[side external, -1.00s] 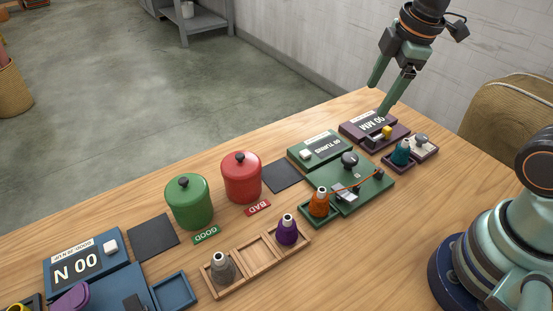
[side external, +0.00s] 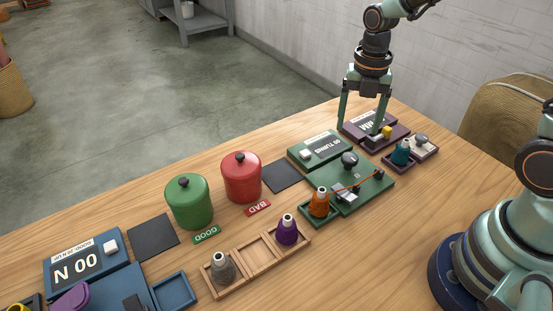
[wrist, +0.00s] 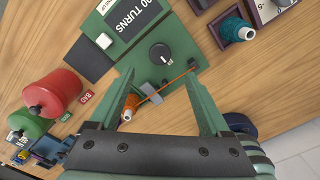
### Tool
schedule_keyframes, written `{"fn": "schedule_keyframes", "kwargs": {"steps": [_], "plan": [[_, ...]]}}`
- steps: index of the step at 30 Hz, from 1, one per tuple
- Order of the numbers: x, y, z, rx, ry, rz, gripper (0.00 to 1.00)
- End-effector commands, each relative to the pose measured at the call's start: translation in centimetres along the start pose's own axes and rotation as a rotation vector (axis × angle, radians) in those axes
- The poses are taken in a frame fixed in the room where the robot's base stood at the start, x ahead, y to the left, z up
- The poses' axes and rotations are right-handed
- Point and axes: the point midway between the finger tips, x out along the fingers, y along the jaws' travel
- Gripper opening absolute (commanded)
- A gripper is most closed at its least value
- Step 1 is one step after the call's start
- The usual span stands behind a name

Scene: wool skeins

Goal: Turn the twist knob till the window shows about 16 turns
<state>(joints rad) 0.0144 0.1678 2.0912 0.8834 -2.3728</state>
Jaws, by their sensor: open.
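The twist knob (side external: 349,159) is a round black knob on a green tester board (side external: 375,192). It also shows in the wrist view (wrist: 160,54), with a pale mark on its face. The window (side external: 325,146) on the green box behind reads "00 TURNS"; in the wrist view the display (wrist: 132,16) is partly cut off. My gripper (side external: 360,138) is open and empty, above the back of the table near the purple device. In the wrist view my gripper (wrist: 158,80) has its fingers spread, with the knob beyond and between the tips.
An orange cone (side external: 319,202) stands at the board's left, its thread stretched across the board. A teal cone (side external: 400,153) and the purple device (side external: 391,141) stand to the right. Red (side external: 241,177) and green (side external: 188,202) canisters stand left.

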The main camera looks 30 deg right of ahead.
Motion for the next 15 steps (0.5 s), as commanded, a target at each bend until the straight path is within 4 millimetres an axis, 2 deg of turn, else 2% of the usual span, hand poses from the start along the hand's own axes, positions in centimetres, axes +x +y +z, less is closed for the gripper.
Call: {"fn": "schedule_keyframes", "kwargs": {"steps": [3,9,15], "plan": [[2.5,-0.1,-0.1,0.001,0.005,-0.005,0.81],[6.2,-0.1,-0.1,0.002,0.004,-0.004,0.81],[8.4,0.0,-0.1,0.002,0.002,-0.002,0.81]]}}
